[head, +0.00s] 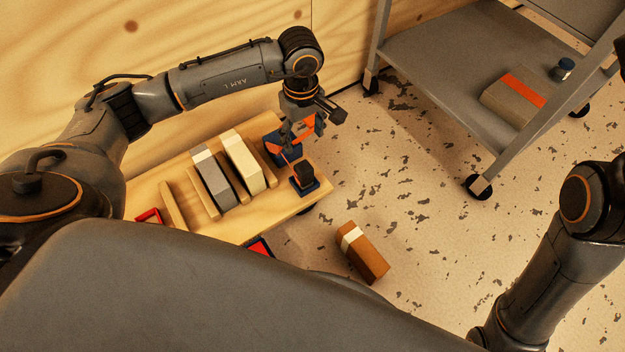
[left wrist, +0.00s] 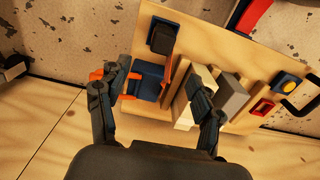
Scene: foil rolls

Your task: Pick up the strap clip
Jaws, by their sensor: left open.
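An orange piece, which looks like the strap clip, sits at a blue block (head: 283,152) at the far right end of the wooden board. In the left wrist view its orange part (left wrist: 132,86) shows beside the blue block (left wrist: 148,80). My left gripper (head: 302,128) is directly over it, with fingers partly covering it. In the left wrist view the open fingers (left wrist: 157,82) stand on either side of the blue block, with nothing visibly gripped. I cannot tell whether a finger touches the orange piece. My right gripper is outside both views.
A black block on a blue base (head: 304,177) stands close by at the board's corner. Two banded boxes (head: 212,178) (head: 243,160) lie between wooden dividers. A brown box (head: 362,252) lies on the speckled floor. A grey shelf cart (head: 440,70) stands right; plywood wall behind.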

